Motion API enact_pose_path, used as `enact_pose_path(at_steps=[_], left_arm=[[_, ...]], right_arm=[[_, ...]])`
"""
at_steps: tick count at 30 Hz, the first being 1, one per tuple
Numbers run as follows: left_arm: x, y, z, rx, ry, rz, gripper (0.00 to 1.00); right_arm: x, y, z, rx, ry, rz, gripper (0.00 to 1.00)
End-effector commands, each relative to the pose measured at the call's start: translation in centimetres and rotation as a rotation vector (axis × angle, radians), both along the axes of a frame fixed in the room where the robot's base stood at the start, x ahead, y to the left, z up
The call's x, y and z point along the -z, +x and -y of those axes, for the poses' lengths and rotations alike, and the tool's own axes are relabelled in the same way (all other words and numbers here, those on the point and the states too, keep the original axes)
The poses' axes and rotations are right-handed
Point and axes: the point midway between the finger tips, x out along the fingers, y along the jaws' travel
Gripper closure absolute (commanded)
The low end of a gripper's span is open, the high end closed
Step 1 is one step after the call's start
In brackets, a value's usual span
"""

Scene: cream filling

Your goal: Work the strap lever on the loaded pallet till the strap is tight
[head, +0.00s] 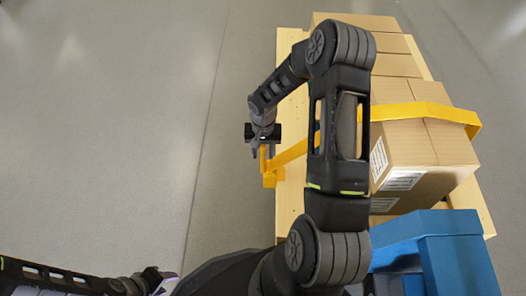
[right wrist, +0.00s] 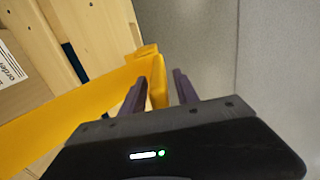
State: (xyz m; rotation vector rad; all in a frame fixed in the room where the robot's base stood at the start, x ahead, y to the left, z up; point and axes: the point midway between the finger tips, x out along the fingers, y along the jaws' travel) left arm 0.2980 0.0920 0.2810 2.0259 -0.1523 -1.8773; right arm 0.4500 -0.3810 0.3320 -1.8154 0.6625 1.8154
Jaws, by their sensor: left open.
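The yellow strap (head: 422,110) runs over the cardboard boxes (head: 405,148) on the wooden pallet (head: 290,205) and slants down to its left edge. There the yellow strap lever (head: 268,172) stands. My right gripper (head: 264,148) is over that edge. In the right wrist view the lever (right wrist: 157,82) is between the two dark fingers of my right gripper (right wrist: 158,92), with a visible gap on the right side. The fingers look open around it. My left gripper (head: 152,280) is open at the bottom left, far from the pallet. My right arm hides part of the strap and boxes.
A blue crate (head: 455,255) stands at the bottom right, close to the pallet's near end. Bare grey floor (head: 110,150) lies open to the left of the pallet. A printed label (right wrist: 8,65) shows on a box in the right wrist view.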

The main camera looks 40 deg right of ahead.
Motion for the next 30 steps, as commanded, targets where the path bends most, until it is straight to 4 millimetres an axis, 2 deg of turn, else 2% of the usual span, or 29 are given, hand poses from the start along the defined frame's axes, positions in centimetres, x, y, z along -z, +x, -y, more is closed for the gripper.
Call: enact_pose_path(at_steps=[11, 14, 24, 30], left_arm=[[-0.2, 0.0, 0.0, 0.000, 0.000, 0.000, 0.58], [-0.6, -0.1, 0.1, 0.002, -0.001, -0.001, 0.58], [-2.4, -0.5, 0.5, 0.013, -0.007, -0.009, 0.58], [-2.7, -0.6, 0.6, 0.015, -0.010, -0.011, 0.58]], right_arm=[[-0.4, 0.0, 0.0, 0.000, -0.001, 0.001, 0.58], [-1.3, 0.1, 0.0, 0.000, -0.001, 0.002, 0.58], [-6.7, 0.1, 0.0, 0.000, -0.001, 0.002, 0.58], [-7.9, 0.0, 0.0, 0.001, 0.000, 0.000, 0.58]])
